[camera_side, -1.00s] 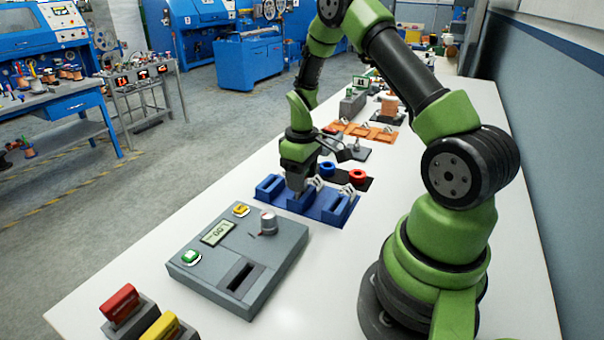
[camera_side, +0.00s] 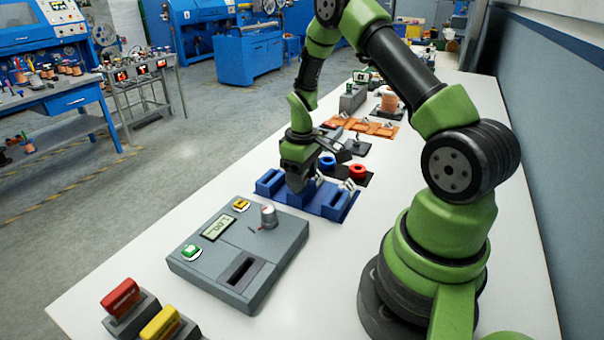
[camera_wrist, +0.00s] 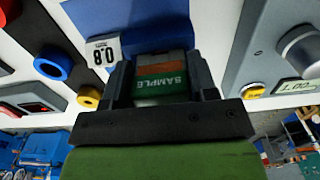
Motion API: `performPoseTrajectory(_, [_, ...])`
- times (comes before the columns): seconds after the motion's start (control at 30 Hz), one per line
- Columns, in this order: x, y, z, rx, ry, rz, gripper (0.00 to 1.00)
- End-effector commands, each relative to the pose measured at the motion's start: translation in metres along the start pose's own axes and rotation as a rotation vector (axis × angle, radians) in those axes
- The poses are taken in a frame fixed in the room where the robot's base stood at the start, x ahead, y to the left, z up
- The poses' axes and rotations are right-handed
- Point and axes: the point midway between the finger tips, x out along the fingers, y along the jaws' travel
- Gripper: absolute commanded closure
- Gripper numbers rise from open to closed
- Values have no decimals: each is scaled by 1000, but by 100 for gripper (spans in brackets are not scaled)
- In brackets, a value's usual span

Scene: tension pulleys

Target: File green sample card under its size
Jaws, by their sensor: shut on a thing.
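My gripper (camera_side: 297,186) is over the blue rack (camera_side: 335,206) in the side view, at its middle part. In the wrist view my gripper (camera_wrist: 163,75) is shut on the sample card (camera_wrist: 161,84), which has a green band reading SAMPLE, an orange band and a grey band. The blue rack (camera_wrist: 150,18) lies beyond the fingertips there. A white tag reading 0.8 (camera_wrist: 103,54) stands beside the fingers. The card's lower end is hidden, so I cannot tell whether it is inside a slot.
A grey meter box (camera_side: 190,268) with a knob, buttons, display and slot stands in front of the rack. Red (camera_side: 120,297) and yellow (camera_side: 160,325) blocks are at the near edge. Blue and red rings (camera_side: 357,172) lie behind the rack, with orange trays (camera_side: 362,127) farther back.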

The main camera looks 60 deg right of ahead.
Motion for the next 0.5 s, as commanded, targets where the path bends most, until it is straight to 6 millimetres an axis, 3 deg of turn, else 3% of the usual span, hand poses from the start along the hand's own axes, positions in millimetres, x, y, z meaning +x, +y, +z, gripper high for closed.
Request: performPoseTrajectory(0.5, [8, 0, 0, 0, 0, -1, 74])
